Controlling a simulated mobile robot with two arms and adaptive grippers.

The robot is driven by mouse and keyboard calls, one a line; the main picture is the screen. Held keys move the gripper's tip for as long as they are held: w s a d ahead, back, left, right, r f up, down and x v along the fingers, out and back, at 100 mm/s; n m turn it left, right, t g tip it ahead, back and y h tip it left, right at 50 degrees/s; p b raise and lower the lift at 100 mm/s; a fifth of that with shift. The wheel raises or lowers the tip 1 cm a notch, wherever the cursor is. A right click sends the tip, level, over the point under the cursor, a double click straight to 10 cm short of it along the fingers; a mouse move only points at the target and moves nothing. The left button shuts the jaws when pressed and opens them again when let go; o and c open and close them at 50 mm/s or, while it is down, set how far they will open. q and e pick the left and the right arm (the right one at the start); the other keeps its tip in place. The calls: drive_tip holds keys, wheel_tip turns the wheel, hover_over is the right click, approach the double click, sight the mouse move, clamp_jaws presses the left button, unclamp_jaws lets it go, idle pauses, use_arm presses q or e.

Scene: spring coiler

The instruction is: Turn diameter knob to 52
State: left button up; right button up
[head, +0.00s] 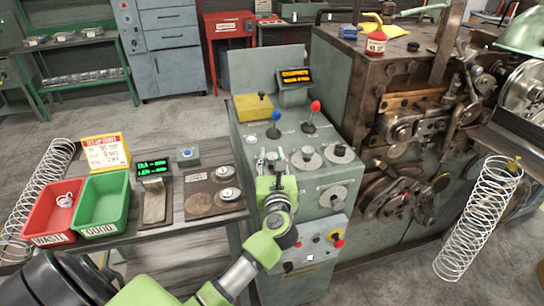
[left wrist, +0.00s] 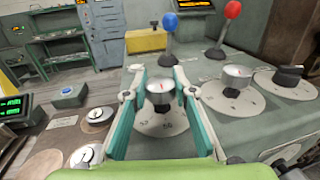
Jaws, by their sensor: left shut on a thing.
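The diameter knob appears to be the silver knob (left wrist: 161,91) on a round numbered dial (left wrist: 155,121) in the left wrist view. A small red mark shows on its top. One dial number near the front looks like 52; the exact setting is unclear. My left gripper (left wrist: 160,82) has its two green fingers on either side of this knob, shut on it. In the head view my left gripper (head: 270,163) reaches down on the left of the console's (head: 315,186) sloped top and mostly hides the knob. My right gripper is in neither view.
A second silver knob (head: 306,158) and a black knob (head: 340,150) sit to the right. A blue-ball lever (head: 274,128) and red-ball lever (head: 312,116) stand behind. The left bench holds a green display (head: 153,167), a set-up card (head: 106,152), red and green bins.

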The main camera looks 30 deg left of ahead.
use_arm(q)
drive_tip(key=shift+a+r+m+t+h+p, duration=0.1)
drive_tip(key=shift+r+m+t+h+p, duration=0.1)
drive_tip(key=shift+m+t+h+p, duration=1.05)
drive_tip(key=m+t+h+p, duration=0.1)
drive_tip(key=m+h+p, duration=0.1)
drive_tip(key=h, duration=0.2)
drive_tip(key=shift+f+m+h, duration=0.1)
drive_tip(key=shift+m+h, duration=0.15)
drive_tip(key=shift+m, duration=0.1)
drive_tip(key=shift+m+h, duration=0.4)
drive_tip(key=shift+h, duration=0.3)
drive_tip(key=shift+f+m+h, duration=0.15)
drive_tip(key=shift+m+h, duration=0.55)
drive_tip(key=shift+h, duration=0.4)
drive_tip(key=shift+m+h+b, duration=0.45)
drive_tip(key=shift+m+h, duration=0.55)
drive_tip(key=shift+h, duration=0.6)
drive_tip(key=shift+m+h, duration=0.3)
drive_tip(key=shift+h, duration=0.2)
drive_tip(key=o, duration=1.1)
